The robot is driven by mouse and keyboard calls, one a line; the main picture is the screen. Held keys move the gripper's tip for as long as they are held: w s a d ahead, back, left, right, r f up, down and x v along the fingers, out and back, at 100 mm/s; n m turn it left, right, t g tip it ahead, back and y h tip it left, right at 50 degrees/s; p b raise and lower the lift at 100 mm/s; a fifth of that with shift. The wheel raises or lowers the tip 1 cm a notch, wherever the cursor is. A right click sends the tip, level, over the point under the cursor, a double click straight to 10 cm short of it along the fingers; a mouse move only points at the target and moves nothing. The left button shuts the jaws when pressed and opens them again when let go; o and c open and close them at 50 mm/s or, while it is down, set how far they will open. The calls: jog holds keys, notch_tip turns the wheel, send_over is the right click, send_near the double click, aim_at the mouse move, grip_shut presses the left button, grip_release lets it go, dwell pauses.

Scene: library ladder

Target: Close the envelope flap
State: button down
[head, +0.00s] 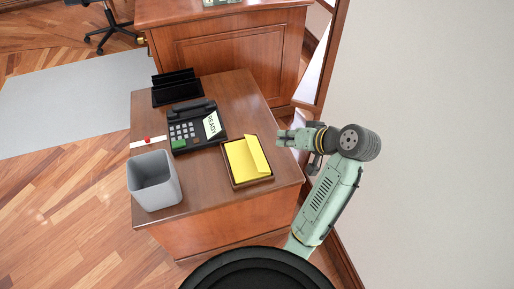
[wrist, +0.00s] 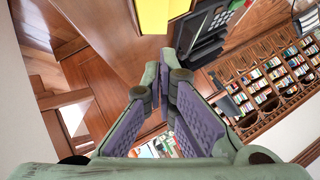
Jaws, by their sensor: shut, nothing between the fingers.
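A yellow envelope (head: 241,160) lies in a shallow brown tray (head: 236,184) near the right front of the small wooden desk. Its yellow flap (head: 257,154) stands up along the right side, tilted. My gripper (head: 281,138) is to the right of the tray, near the desk's right edge, apart from the flap. In the wrist view my gripper (wrist: 168,75) is shut with its fingertips together and nothing held. Part of the yellow envelope (wrist: 155,14) shows at the top of that view, beyond the fingertips.
A black phone (head: 193,130) with a "READY" card stands left of the tray. A grey bin (head: 153,181) is at the desk's left front, and a black file holder (head: 176,86) at the back. A wall (head: 430,130) is close on the right.

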aim_at(251, 150)
jog(key=x, duration=0.9)
jog(key=shift+s+a+f+p, duration=0.15)
jog(key=shift+a+f, duration=0.1)
jog(key=shift+f, duration=0.3)
jog(key=shift+s+a+f+p, duration=0.2)
jog(key=shift+a+f, duration=0.1)
jog(key=shift+f, duration=0.2)
jog(key=shift+a+f, duration=0.3)
jog(key=shift+f, duration=0.25)
jog(key=shift+s+a+n+h+p, duration=0.2)
jog(key=shift+a+n+h+p, duration=0.15)
jog(key=shift+h, duration=0.35)
jog(key=shift+s+a+f+n+t+h+p, duration=0.1)
jog(key=shift+a+f+n+t+h+p, duration=0.1)
jog(key=shift+a+n+h, duration=0.25)
jog(key=shift+s+a+f+n+t+h+p, duration=0.1)
jog(key=shift+a+n+t+h, duration=0.1)
jog(key=shift+h, duration=0.35)
jog(key=shift+a+f, duration=0.1)
jog(key=shift+f, duration=0.1)
jog(key=shift+a+f+p, duration=0.1)
jog(key=shift+f+p, duration=0.05)
jog(key=shift+p, duration=0.15)
